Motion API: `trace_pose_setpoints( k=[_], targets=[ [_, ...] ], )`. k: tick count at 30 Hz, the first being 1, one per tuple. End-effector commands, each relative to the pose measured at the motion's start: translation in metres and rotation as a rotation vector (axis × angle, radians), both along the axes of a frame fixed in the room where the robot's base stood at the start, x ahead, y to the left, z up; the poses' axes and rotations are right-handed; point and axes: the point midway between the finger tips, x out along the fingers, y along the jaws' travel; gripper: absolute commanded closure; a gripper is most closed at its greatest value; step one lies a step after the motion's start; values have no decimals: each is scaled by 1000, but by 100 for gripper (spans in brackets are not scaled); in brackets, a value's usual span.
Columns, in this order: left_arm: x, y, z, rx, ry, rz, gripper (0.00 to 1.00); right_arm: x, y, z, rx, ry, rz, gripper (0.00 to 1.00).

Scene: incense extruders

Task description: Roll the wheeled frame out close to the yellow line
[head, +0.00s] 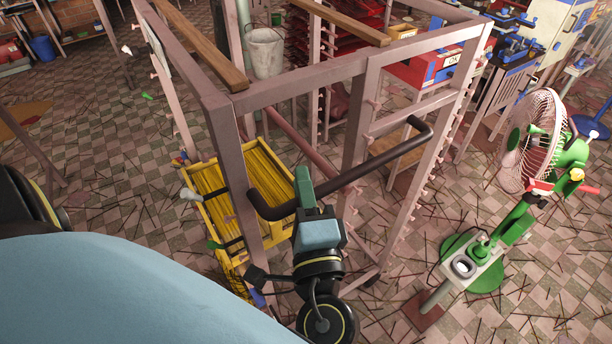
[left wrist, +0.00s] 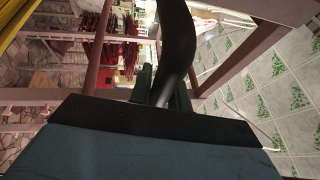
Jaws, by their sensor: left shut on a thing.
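The wheeled frame (head: 385,88) is a tall pinkish-grey metal rack with wooden slats on top, standing upright in front of me. A black bar handle (head: 385,147) crosses its near side; the handle also shows in the left wrist view (left wrist: 178,45). My left gripper (head: 304,188) is shut on the handle, left of its middle. In the left wrist view the fingers (left wrist: 160,85) close around the handle. The frame's wheels are mostly hidden behind my arm and the posts. I cannot make out a yellow line in either view. My right gripper is not in view.
A yellow crate (head: 212,208) of thin sticks is at the frame's left side. A white and green standing fan (head: 535,140) is on the right, its green base on the floor. Blue and red machines (head: 435,65) stand behind. Thin sticks litter the tiled floor (head: 130,225).

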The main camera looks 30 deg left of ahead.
Motion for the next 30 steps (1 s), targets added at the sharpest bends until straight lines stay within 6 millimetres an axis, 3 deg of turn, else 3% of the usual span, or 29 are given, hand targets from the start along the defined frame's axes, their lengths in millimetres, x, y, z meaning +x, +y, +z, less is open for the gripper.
trace_pose_setpoints(
  k=[12,13,17,30],
  targets=[
    [-2,-1,-1,0,2,-8,100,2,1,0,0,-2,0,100],
    [-2,-1,-1,0,2,-8,79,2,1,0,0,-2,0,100],
    [-2,0,-1,0,2,-7,62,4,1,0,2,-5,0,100],
    [-1,0,5,0,0,-5,60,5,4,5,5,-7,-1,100]
  ],
)
